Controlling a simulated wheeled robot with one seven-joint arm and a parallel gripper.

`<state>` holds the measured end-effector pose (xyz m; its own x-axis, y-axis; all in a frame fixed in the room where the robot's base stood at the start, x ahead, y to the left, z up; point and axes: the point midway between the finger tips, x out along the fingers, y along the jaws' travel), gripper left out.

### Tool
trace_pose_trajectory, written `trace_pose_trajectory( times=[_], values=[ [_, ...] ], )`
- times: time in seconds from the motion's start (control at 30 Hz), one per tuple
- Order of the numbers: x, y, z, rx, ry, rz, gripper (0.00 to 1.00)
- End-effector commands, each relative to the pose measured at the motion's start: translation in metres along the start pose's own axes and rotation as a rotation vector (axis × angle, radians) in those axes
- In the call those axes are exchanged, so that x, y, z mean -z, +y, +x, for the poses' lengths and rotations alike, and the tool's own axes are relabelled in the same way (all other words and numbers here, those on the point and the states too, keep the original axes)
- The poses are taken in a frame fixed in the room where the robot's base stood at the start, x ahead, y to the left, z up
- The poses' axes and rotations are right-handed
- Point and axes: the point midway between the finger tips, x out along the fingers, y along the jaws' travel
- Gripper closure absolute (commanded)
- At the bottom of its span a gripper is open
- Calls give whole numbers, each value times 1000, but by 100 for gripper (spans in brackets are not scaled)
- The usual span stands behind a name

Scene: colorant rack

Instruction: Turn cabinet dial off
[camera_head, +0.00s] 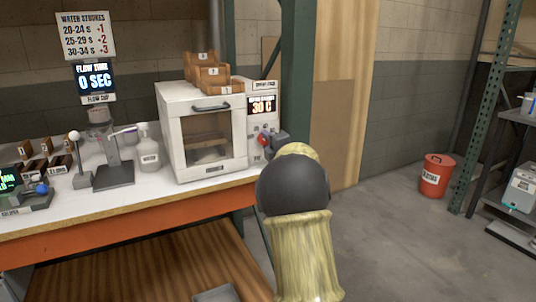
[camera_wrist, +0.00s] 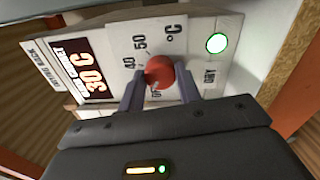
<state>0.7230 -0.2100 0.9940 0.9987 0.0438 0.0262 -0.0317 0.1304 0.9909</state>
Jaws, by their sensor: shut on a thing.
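The white cabinet (camera_head: 200,130) stands on the workbench, with a glass door and a control panel on its right side. Its red dial (camera_wrist: 159,72) sits on a scale plate with marks such as 40 and 50 and °C. The dial also shows in the head view (camera_head: 263,141). My gripper (camera_wrist: 160,88) is shut on the red dial, one finger on each side. In the head view my arm hides part of the gripper. The display (camera_wrist: 86,68) reads 30 C.
Wooden trays (camera_head: 207,72) rest on top of the cabinet. A white pump bottle (camera_head: 148,150) and a stand (camera_head: 112,165) are to its left on the bench (camera_head: 140,205). A green post is close behind the cabinet's right side. A red bucket (camera_head: 435,176) stands on the floor at right.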

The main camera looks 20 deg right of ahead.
Motion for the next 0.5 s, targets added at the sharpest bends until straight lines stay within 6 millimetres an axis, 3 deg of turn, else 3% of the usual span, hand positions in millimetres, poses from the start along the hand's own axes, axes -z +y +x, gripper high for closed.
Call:
trace_pose_trajectory(
  times=[0.03, 0.5],
  values=[
    [3, -7, 0, 0, 4, -45, 89],
    [2, -4, 0, 5, 14, -360, 89]
  ],
)
